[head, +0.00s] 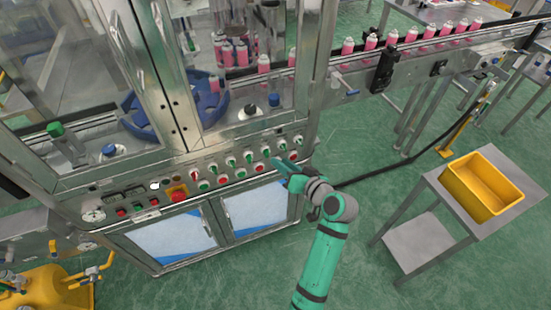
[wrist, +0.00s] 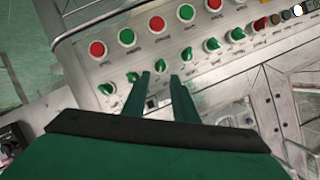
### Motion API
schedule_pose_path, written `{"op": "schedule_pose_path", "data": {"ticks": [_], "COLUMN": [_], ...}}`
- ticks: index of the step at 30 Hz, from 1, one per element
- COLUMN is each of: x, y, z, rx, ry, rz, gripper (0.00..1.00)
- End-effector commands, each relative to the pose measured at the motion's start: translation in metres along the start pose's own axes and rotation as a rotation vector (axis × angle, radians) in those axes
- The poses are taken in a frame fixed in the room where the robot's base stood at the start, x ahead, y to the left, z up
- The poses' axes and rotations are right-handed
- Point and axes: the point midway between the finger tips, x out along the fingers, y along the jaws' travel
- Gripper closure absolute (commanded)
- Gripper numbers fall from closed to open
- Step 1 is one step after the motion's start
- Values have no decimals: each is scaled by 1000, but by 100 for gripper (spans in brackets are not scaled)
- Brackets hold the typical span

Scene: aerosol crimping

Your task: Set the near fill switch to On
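The control panel has an upper row of rotary switches, mostly green-handled (head: 248,156) with a red one (head: 196,174) at the left end. Labels are too small to read, so I cannot tell which is the near fill switch. My gripper (head: 276,164) is at the right part of the panel. In the wrist view my gripper (wrist: 162,76) has its two green fingers apart with nothing held between them. A green switch (wrist: 160,66) lies just past the gap between the fingertips; other green switches (wrist: 187,55) (wrist: 133,77) sit to either side. I cannot tell whether the fingers touch any.
A row of red and green push buttons (head: 240,173) runs below the switches. A red emergency button (head: 178,194) is at the panel's left. Glass doors enclose pink cans above. A conveyor with pink cans (head: 428,32) and a yellow bin (head: 483,184) on a cart stand right.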

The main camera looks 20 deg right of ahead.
Motion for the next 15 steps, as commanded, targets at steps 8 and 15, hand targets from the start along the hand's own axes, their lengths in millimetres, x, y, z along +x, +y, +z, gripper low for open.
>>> {"op": "schedule_pose_path", "data": {"ticks": [8,15], "x": [-35,-40], "y": [1,0], "z": [0,0], "rx": [0,0], "ry": [1,-1], "rz": [2,0], "gripper": [74,74]}}
